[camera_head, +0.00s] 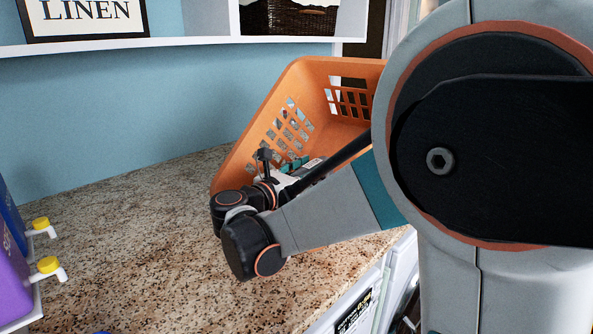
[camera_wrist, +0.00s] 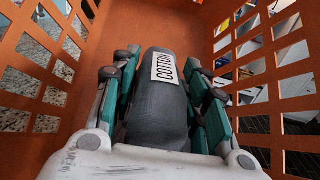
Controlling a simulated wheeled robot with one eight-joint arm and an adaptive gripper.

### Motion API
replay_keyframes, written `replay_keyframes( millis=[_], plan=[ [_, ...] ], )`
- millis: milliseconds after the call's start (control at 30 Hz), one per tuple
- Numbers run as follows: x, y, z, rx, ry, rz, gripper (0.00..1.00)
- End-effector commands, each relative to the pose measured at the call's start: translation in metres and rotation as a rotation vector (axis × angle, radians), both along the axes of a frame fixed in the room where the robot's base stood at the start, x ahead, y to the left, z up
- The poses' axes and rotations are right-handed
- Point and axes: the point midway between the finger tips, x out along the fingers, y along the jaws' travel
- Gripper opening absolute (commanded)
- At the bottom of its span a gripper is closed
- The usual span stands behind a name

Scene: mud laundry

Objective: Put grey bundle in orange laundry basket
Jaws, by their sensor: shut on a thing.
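The grey bundle (camera_wrist: 160,112) is a dark grey roll with a white "COTTON" label, seen in the middle of the wrist view. My gripper (camera_wrist: 160,62) is shut on it, with teal and black fingers along both sides. The orange laundry basket (camera_wrist: 140,22) surrounds the bundle and fingers in the wrist view, with slotted walls left and right. In the head view the basket (camera_head: 252,133) stands on the counter, looking tilted. My gripper (camera_head: 290,166) shows there in part at the basket, behind my arm. The bundle cannot be made out in the head view.
The speckled stone counter (camera_head: 150,225) is clear left of the basket. Blue and purple bottles (camera_head: 10,262) with yellow caps stand at the left edge. A white shelf (camera_head: 180,43) with a "LINEN" sign (camera_head: 87,16) and a dark wicker basket (camera_head: 288,20) hangs above.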

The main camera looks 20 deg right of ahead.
Motion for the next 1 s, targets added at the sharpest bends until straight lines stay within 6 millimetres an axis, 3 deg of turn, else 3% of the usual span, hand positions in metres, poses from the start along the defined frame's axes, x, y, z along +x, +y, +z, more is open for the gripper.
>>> replay_keyframes(
  millis=[167, 200, 267, 667, 767, 1000],
  plan=[
    [-0.001, -0.002, -0.004, 0.009, 0.0, -0.003, 0.02],
    [-0.001, -0.001, -0.004, 0.009, 0.0, -0.003, 0.5],
    [-0.001, -0.001, -0.004, 0.008, 0.0, -0.002, 0.64],
    [0.0, -0.001, 0.001, 0.004, 0.0, -0.002, 0.65],
    [0.0, -0.001, 0.01, 0.004, 0.0, -0.002, 0.65],
    [-0.001, -0.001, 0.051, 0.004, 0.0, -0.002, 0.65]
  ],
)
